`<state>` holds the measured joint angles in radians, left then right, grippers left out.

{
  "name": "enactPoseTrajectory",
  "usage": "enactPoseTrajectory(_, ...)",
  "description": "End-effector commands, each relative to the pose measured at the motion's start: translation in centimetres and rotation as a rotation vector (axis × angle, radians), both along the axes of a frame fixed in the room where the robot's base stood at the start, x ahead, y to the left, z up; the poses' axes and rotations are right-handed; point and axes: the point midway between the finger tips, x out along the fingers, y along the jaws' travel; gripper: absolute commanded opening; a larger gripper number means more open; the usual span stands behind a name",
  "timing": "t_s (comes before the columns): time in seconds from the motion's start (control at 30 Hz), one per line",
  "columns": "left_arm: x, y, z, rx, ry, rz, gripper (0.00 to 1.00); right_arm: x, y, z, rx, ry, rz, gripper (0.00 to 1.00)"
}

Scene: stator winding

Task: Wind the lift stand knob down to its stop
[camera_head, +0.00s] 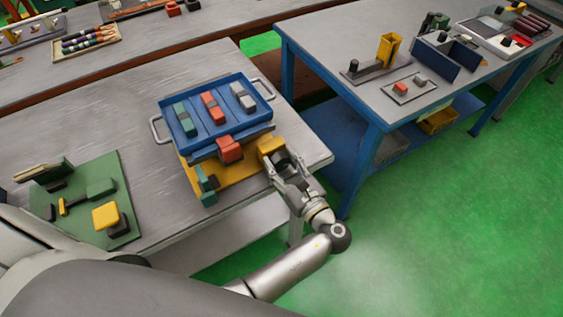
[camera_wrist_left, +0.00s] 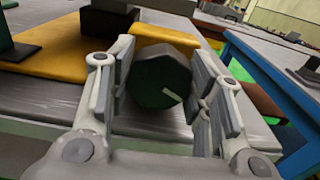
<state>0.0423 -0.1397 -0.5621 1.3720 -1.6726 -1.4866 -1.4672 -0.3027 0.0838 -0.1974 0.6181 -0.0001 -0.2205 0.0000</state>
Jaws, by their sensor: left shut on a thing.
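The lift stand has a yellow base (camera_head: 233,178) under a blue tray (camera_head: 170,131) near the bench's right end. In the left wrist view the yellow base (camera_wrist_left: 55,58) lies behind the knob. The knob (camera_wrist_left: 160,85) is a dark, many-sided cylinder facing the camera, with a short pale mark on its lower right. My left gripper (camera_head: 281,163) is at the stand's right front, shut on the knob, one finger on each side. In the head view the gripper mostly hides the knob. My right gripper is not in view.
The blue tray carries several coloured blocks and has metal side handles. A green board (camera_head: 85,215) with parts lies to the left on the bench. A blue-framed table (camera_head: 330,50) stands to the right, across a gap. Bare bench top lies left of the stand.

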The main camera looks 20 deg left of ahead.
Motion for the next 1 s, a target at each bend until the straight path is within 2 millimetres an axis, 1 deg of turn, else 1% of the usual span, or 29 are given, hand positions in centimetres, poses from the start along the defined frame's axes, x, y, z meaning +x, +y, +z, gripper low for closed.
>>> enactPoseTrajectory(0.17, 0.0, 0.0, -0.1, -0.018, -0.025, 0.0, 0.23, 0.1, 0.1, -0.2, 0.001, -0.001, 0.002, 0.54)
enactPoseTrajectory(0.5, -0.1, 0.1, -0.3, -0.237, -0.306, 0.002, 0.23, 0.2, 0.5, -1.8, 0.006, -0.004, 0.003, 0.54)
enactPoseTrajectory(0.6, -0.1, 0.1, -0.2, -0.281, -0.363, 0.002, 0.23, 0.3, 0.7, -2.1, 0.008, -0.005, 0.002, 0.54)
enactPoseTrajectory(0.73, -0.1, 0.1, -0.1, -0.304, -0.392, 0.002, 0.23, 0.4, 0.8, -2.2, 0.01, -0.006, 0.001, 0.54)
enactPoseTrajectory(0.97, -0.1, 0.1, 0.0, -0.304, -0.393, 0.002, 0.23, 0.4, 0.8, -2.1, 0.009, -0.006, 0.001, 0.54)
enactPoseTrajectory(1.0, -0.1, 0.1, 0.0, -0.304, -0.393, 0.002, 0.48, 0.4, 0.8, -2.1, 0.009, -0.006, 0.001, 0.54)
